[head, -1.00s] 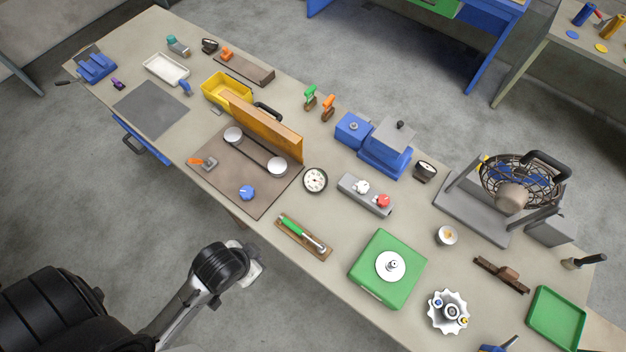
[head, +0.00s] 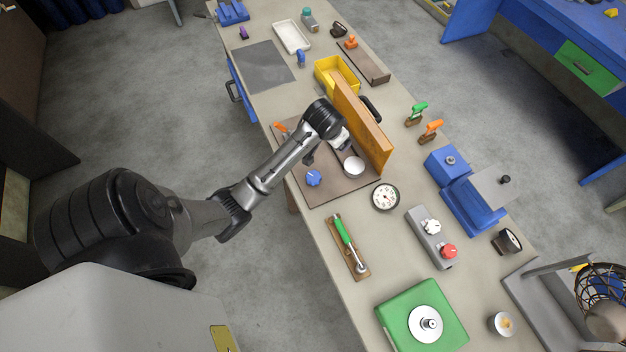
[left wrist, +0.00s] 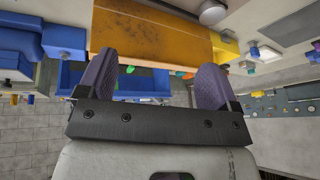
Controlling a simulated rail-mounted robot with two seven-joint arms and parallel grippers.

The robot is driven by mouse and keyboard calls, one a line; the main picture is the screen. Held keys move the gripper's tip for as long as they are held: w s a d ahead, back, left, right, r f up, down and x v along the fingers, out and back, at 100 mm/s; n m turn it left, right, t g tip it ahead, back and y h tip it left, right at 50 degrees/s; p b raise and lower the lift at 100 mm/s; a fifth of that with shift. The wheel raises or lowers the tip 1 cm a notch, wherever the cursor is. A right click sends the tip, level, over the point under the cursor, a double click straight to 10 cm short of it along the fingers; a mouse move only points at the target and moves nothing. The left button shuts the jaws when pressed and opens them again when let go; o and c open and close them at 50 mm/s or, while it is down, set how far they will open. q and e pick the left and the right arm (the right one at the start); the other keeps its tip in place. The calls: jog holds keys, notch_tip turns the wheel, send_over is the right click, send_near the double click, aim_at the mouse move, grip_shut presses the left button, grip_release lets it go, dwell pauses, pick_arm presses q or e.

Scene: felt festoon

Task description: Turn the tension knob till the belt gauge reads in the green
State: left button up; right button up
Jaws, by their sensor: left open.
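The blue tension knob (head: 314,178) stands on the front part of a brown board (head: 331,192). A round white-faced gauge (head: 385,197) sits beside the board's right corner; its needle and any green band are too small to read. One silver pulley (head: 354,167) shows on the board, and my left arm hides the other pulley and much of the belt. My left gripper is over the board, behind the knob and apart from it, largely hidden by its wrist in the head view. In the left wrist view its two fingers (left wrist: 155,80) are spread with nothing between them.
An upright orange panel (head: 362,125) stands along the board's back edge, close to my left wrist. A small orange-handled part (head: 281,127) is at the board's left. A green-handled tool (head: 343,230) lies in front of the gauge. A two-knob grey box (head: 431,238) stands to its right.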

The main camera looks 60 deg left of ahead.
pick_arm(q)
jog(key=s+a+f+n+g+h, duration=0.1)
jog(key=s+a+f+n+g, duration=0.2)
jog(key=f, duration=0.4)
jog(key=g+h, duration=0.1)
jog(key=h, duration=0.1)
send_over(313, 177)
notch_tip(313, 177, down, 4)
jog(key=shift+n, duration=0.3)
notch_tip(313, 177, down, 13)
jog(key=shift+s+f+b, duration=0.1)
jog(key=shift+f+b, duration=0.1)
jog(key=shift+b, duration=0.3)
jog(key=c, duration=0.9)
